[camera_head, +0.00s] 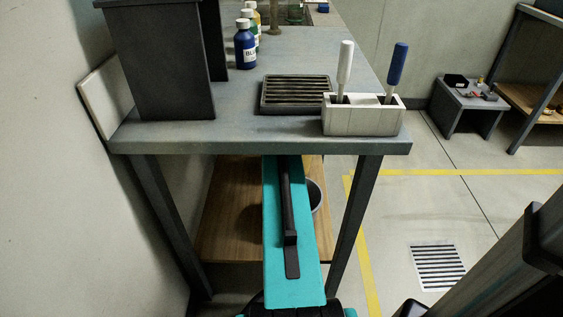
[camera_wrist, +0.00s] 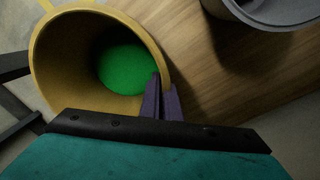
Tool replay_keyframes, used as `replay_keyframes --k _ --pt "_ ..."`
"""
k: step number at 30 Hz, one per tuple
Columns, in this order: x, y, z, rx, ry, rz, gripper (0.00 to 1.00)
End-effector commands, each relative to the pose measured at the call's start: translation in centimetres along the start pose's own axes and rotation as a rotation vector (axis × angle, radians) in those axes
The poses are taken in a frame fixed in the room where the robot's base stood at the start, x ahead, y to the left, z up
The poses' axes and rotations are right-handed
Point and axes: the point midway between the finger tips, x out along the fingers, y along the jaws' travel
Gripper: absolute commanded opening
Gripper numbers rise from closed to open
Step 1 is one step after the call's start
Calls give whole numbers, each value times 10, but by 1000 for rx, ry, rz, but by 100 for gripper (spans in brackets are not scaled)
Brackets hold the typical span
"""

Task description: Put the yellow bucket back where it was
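The yellow bucket (camera_wrist: 62,45) fills the left of the wrist view, its open mouth towards the camera. Something round and bright green (camera_wrist: 125,70) shows deep inside it. My gripper (camera_wrist: 162,98) is at the bucket's right rim, one purple finger inside the wall and one outside. The fingers are close together and look shut on the rim. In the head view my teal arm reaches under the grey table (camera_head: 300,50), and the gripper and yellow bucket are hidden there. Whether the bucket rests on anything cannot be told.
A wooden lower shelf (camera_head: 230,215) lies under the table, between its legs. A grey bucket (camera_head: 316,195) stands on it, also at the wrist view's top right (camera_wrist: 270,12). On the tabletop are a white holder (camera_head: 362,120), a ridged black tray (camera_head: 294,95) and bottles (camera_head: 245,45).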

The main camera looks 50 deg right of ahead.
Motion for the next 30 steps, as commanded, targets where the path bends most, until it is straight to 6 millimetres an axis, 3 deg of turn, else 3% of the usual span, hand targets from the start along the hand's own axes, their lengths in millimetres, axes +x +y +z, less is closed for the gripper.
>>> replay_keyframes --k 7,23,24,26,30 --pt "29 -2 0 0 1 2 0" --pt "33 -2 0 0 1 2 0" --pt "34 -3 0 0 1 1 10" --pt "34 -3 0 1 1 1 20" --pt "34 -3 0 1 1 1 22"
